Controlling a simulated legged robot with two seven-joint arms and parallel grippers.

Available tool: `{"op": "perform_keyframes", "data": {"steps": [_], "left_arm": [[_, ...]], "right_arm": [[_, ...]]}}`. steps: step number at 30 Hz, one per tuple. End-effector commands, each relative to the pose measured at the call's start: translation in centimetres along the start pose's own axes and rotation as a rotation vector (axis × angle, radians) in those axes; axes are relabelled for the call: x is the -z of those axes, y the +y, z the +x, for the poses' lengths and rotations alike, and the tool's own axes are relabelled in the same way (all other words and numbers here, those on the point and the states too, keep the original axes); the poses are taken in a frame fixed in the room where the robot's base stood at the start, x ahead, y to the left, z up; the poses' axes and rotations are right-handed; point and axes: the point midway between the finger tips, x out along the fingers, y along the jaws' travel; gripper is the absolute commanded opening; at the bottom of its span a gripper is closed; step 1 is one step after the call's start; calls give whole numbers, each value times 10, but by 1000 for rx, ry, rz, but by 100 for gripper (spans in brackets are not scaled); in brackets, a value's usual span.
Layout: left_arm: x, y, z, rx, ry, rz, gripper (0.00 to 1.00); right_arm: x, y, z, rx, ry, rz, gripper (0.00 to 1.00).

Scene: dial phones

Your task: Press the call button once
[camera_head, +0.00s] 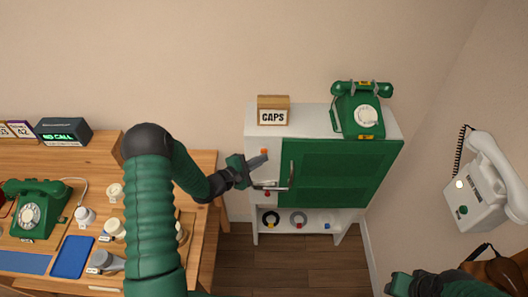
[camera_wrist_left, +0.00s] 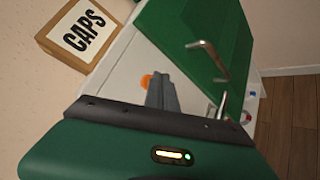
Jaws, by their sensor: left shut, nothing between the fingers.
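No button in view is labelled as the call button. A small orange button (camera_head: 264,151) is on the white left front panel of the cabinet; it also shows in the left wrist view (camera_wrist_left: 147,80). My left gripper (camera_head: 265,156) is shut and empty, its fingertips close to this button; in the left wrist view the fingers (camera_wrist_left: 158,88) partly cover it, and contact cannot be told. A white wall phone (camera_head: 482,190) at the right has a green round button (camera_head: 463,210). A dark box (camera_head: 63,132) on the desk reads "NO CALL". My right gripper (camera_head: 400,286) is low at the right, fingers unclear.
The white cabinet (camera_head: 390,121) has a green door (camera_head: 325,180) with metal handles and a shelf below. A CAPS box (camera_head: 273,110) and a green dial phone (camera_head: 358,110) stand on top. A desk at left holds another green phone (camera_head: 35,207), a blue tray (camera_head: 73,257) and several caps.

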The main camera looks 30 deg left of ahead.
Motion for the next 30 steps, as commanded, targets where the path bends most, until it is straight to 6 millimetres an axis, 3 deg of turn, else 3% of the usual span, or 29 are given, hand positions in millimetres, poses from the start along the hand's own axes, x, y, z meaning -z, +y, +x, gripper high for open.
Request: {"op": "perform_keyframes", "data": {"steps": [14,30], "left_arm": [[-6,-5,-7,0,0,-2,0],[-30,-29,-40,0,0,-2,0]], "right_arm": [[1,0,-6,0,0,0,36],[5,0,-21,0,0,0,36]]}}
